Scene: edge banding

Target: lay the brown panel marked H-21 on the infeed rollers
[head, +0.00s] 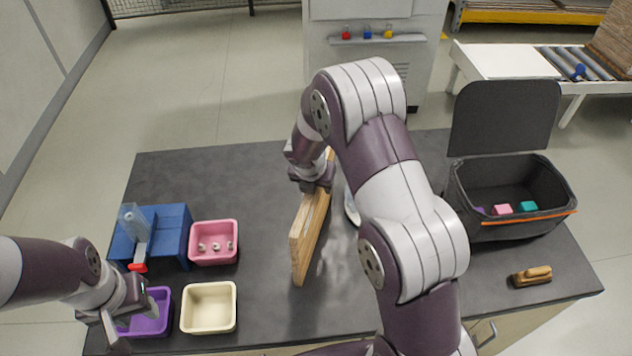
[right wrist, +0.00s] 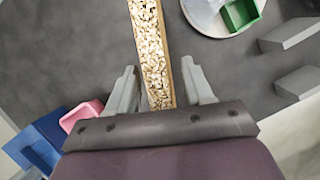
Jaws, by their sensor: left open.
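A light wood-coloured panel (head: 308,235) stands on its long edge near the middle of the dark table; no H-21 mark is legible. My right gripper (head: 318,180) is over its far end, partly hidden by my arm. In the right wrist view the fingers (right wrist: 160,88) are open on either side of the panel's speckled edge (right wrist: 152,50), with gaps showing on both sides. My left gripper (head: 112,325) is open and empty by the purple bin (head: 150,318). Rollers (head: 577,65) are set in a white bench at the far right.
A blue dispenser (head: 172,232), pink bin (head: 214,253) and cream bin (head: 209,318) are at the left. A lidded dark crate (head: 490,185) and a brown-handled brush (head: 531,277) are at the right. A white plate (right wrist: 225,25) lies close beside the panel. A cabinet (head: 370,60) stands behind.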

